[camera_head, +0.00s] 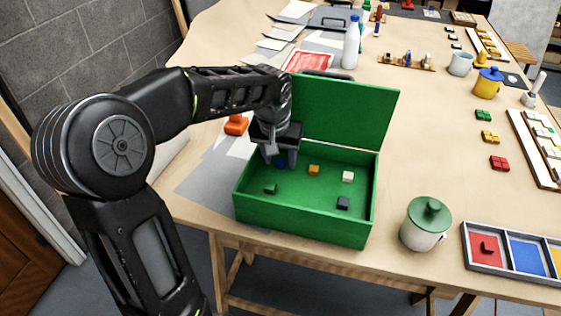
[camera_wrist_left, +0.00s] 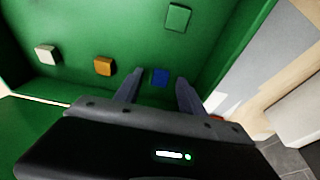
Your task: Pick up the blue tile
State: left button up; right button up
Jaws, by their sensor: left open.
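My right gripper is not in view.
In the box also lie an orange tile (camera_head: 314,170), a white tile (camera_head: 348,177), a green tile (camera_head: 271,189) and a dark tile (camera_head: 343,203). The raised lid (camera_head: 345,110) stands behind. A lidded jar (camera_head: 424,226) and a sectioned tray (camera_head: 510,282) are at right.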

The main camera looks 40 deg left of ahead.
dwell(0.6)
pick_arm(q)
grip_shut()
dwell(0.3)
